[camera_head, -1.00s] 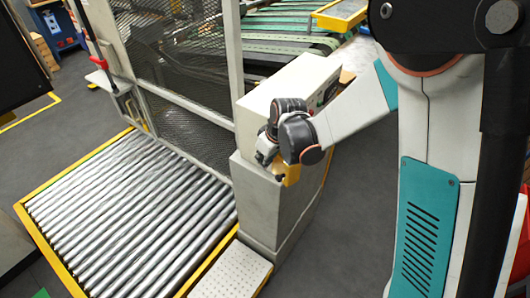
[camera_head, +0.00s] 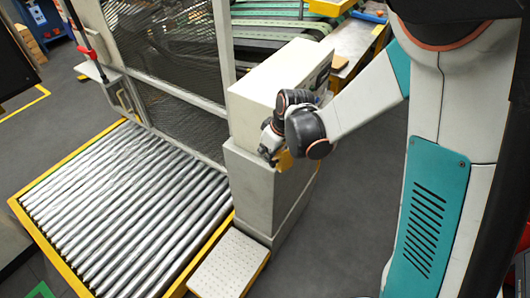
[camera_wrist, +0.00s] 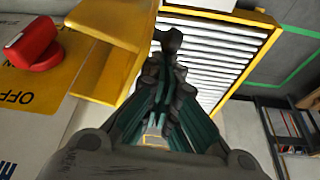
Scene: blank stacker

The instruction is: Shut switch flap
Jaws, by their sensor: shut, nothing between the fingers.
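A red switch knob (camera_wrist: 35,43) sits on a yellow plate (camera_wrist: 60,85) lettered OFF, at the left of the wrist view. Right of it a yellow flap (camera_wrist: 112,28) stands out from the panel, open, with the switch uncovered. My gripper (camera_wrist: 168,42) is shut and empty, just right of the flap; I cannot tell if they touch. In the head view the yellow flap (camera_head: 285,160) shows only partly, behind my wrist. My gripper (camera_head: 266,155) is beside it, at the upper part of the grey cabinet (camera_head: 245,190). The switch is hidden there.
A roller conveyor (camera_head: 130,210) with yellow edges lies left of the cabinet. A mesh fence (camera_head: 180,60) stands behind it. A dotted step plate (camera_head: 228,263) is at the cabinet's foot. Grey floor (camera_head: 345,215) is clear to the right.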

